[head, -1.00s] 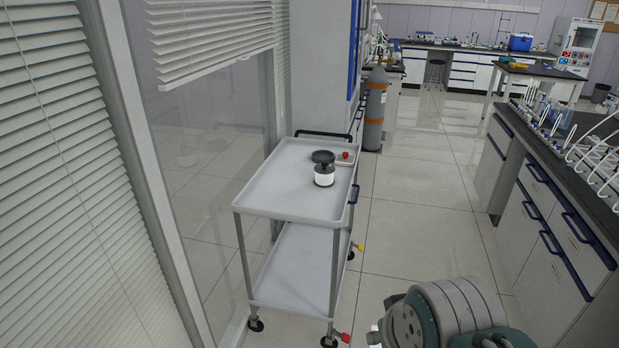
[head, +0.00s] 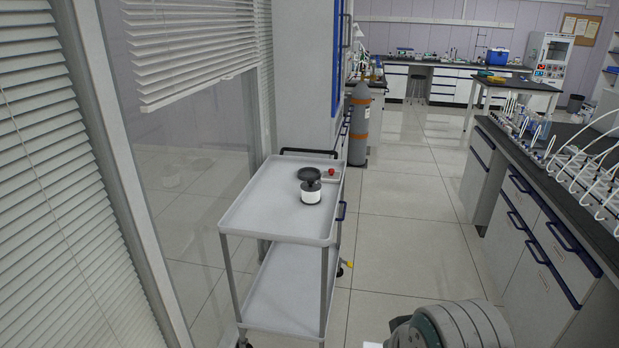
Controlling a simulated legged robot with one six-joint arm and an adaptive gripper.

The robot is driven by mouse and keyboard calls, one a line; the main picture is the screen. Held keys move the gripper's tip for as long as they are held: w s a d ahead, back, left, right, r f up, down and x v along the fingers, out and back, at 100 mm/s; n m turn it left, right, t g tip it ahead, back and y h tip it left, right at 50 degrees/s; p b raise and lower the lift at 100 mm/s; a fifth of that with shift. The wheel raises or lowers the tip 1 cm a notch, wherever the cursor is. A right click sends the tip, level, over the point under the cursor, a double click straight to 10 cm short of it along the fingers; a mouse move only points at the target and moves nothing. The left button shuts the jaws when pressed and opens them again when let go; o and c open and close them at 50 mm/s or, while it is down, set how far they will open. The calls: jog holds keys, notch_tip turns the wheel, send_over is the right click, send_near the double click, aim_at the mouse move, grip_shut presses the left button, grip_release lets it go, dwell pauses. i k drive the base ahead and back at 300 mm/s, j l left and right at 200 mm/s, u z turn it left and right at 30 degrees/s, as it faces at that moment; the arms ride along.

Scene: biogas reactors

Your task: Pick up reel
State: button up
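A small reel (head: 311,190), dark at the ends with a white band around its middle, stands on the top shelf of a light grey two-tier cart (head: 262,222). It is close to the cart's right side. A flat dark disc (head: 309,174) shows just behind or on top of the reel; I cannot tell which. Part of my arm shows at the bottom right, well short of the cart. My gripper is out of the frame.
A glass partition with blinds (head: 60,200) runs along the left of the cart. A grey gas cylinder (head: 359,125) stands beyond it. A lab bench with drawers (head: 535,225) lines the right. Tiled floor (head: 410,215) between cart and bench is clear.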

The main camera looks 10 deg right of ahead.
aim_at(311, 188)
jog(key=i+j, duration=0.1)
jog(key=i, duration=0.4)
jog(key=i+j+z, duration=0.1)
jog(key=i, duration=0.4)
jog(key=i+j, duration=0.15)
jog(key=i, duration=0.35)
jog(key=i+j+z, duration=0.15)
jog(key=i, duration=0.3)
